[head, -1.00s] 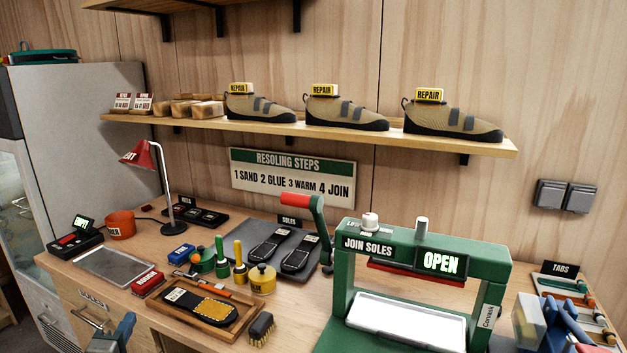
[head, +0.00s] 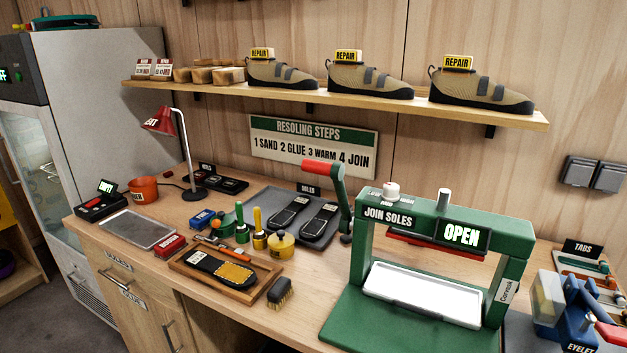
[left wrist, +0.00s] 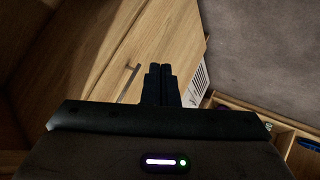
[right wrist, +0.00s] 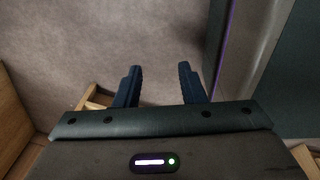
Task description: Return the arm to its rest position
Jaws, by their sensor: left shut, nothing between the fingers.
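My left gripper (left wrist: 160,72) shows in the left wrist view with its two dark fingers together and nothing between them. It points past a wooden cabinet front (left wrist: 150,45) toward the grey floor. My right gripper (right wrist: 160,68) shows in the right wrist view with its blue fingers apart and empty, above grey floor (right wrist: 120,35). Neither gripper is in the head view now.
The workbench holds a green sole press (head: 440,310) reading OPEN, a wooden tray with a sole (head: 190,272), a red lamp (head: 160,122) and a blue eyelet tool (head: 570,315). A wooden compartment box (left wrist: 285,135) is near my left gripper.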

